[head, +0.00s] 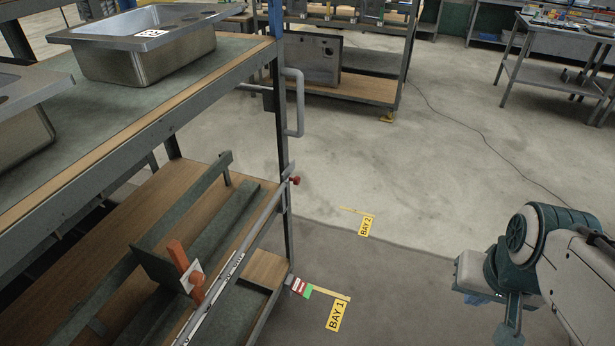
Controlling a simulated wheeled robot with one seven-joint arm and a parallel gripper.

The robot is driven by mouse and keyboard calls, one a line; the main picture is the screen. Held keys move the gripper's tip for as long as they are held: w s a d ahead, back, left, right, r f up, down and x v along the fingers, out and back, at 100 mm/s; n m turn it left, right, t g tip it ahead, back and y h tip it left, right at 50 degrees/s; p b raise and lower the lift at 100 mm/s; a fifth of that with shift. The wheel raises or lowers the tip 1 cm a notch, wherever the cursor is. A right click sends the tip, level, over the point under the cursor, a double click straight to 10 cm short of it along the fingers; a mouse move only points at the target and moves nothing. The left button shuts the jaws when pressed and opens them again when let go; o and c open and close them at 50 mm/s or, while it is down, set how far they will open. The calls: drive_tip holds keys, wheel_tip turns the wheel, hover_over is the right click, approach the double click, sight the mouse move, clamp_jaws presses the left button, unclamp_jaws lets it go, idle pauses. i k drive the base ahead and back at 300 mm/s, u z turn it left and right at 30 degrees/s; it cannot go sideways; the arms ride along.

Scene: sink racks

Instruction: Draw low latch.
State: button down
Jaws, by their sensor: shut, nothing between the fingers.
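A long grey bar (245,232) runs along that front edge. A red knob (295,180) shows near its far end, by the corner post. I cannot tell which of these parts is the low latch. My gripper (478,295) is at the lower right, over open floor, well to the right of the rack and touching nothing. It is shut and empty; its fingers are small and partly hidden by my arm.
Steel sinks (145,45) rest on the rack's upper shelf. A grey bent pipe handle (297,105) juts from the rack's end. Yellow floor signs (335,315) mark bays, with a red, white and green marker (299,287) beside the rack. The floor between rack and arm is clear.

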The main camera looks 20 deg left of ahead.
sight(296, 179)
drive_tip(key=k, duration=0.3)
drive_tip(key=u, duration=1)
drive_tip(key=i, duration=1)
drive_tip(key=z, duration=0.05)
drive_tip(key=k, duration=1)
drive_tip(key=z, duration=1)
drive_tip(key=i, duration=0.95)
drive_tip(key=u, duration=2.05)
